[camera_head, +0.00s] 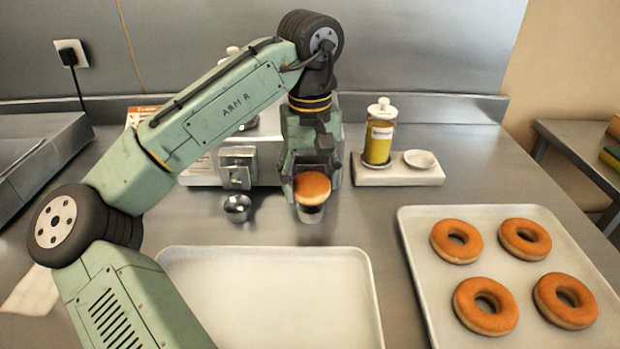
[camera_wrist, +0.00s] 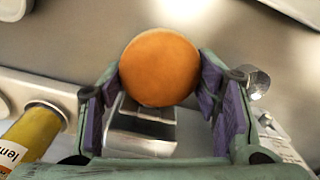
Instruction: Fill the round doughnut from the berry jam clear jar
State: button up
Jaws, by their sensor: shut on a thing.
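The round doughnut (camera_head: 312,187) is orange-brown with no hole on its visible side. My gripper (camera_head: 311,178) is shut on it, in front of a metal dispenser (camera_head: 238,166) at the back of the counter. In the wrist view the doughnut (camera_wrist: 159,66) sits between the two purple finger pads, beside a metal block (camera_wrist: 140,128). I cannot tell whether they touch. A small metal cup (camera_head: 311,214) shows just below the doughnut. The berry jam clear jar cannot be made out; my arm and gripper hide part of the dispenser.
A yellow bottle (camera_head: 379,140) and white dish (camera_head: 421,159) stand on a pale stand to the right. Another metal cup (camera_head: 237,207) is left of my gripper. An empty tray (camera_head: 270,300) lies in front; a tray (camera_head: 500,287) with several ring doughnuts is at right.

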jog(key=shift+s, duration=0.8)
dwell(0.8)
jog(key=shift+s+p, duration=0.7)
jog(key=shift+s, duration=1.3)
jog(key=shift+r, duration=0.15)
jog(key=shift+s+r+p, duration=0.35)
jog(key=shift+r, duration=0.25)
jog(key=shift+s+r+p, duration=0.3)
jog(key=shift+r+p, duration=0.05)
jog(key=shift+r, duration=0.3)
jog(key=shift+s+r+p, duration=0.35)
jog(key=shift+r, duration=0.25)
jog(key=shift+f, duration=0.15)
